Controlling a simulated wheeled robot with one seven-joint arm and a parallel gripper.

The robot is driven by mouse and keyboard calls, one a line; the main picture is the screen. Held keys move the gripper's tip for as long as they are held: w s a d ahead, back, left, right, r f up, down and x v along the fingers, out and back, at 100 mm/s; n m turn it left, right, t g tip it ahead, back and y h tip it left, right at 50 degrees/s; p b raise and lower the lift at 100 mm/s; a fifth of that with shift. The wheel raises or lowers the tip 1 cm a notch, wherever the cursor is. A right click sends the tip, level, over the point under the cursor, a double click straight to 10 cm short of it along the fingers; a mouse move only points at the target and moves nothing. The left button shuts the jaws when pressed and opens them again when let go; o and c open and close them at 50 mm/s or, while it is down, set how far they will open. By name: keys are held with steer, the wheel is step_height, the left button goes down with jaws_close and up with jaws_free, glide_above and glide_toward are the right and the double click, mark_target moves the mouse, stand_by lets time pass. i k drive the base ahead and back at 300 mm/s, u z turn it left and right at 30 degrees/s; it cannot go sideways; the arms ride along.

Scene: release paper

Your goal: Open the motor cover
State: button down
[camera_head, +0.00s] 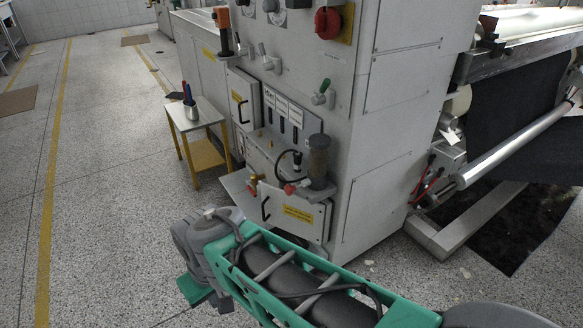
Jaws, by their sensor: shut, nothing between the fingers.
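The machine cabinet (385,140) stands in the middle of the head view. Low on its front is a panel (282,222) with a black handle (264,207) and a yellow label (298,214). Higher up and to the left is another panel (250,121) with a black handle (239,106) and a small yellow label. The labels are too small to read, so I cannot tell which panel is the motor cover. My green and grey arm crosses the lower foreground in front of the cabinet's base. My gripper is not visible.
A small table with yellow legs (205,153) holds a metal cup (191,109) of tools left of the cabinet. A hose and cylindrical filter (318,160) sit above the lower panel. Rollers and a metal frame (470,220) extend right. The floor at left is clear.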

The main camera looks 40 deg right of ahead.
mark_target(293, 214)
steer(key=u, duration=0.15)
steer(key=i, duration=0.9)
steer(key=u, duration=0.4)
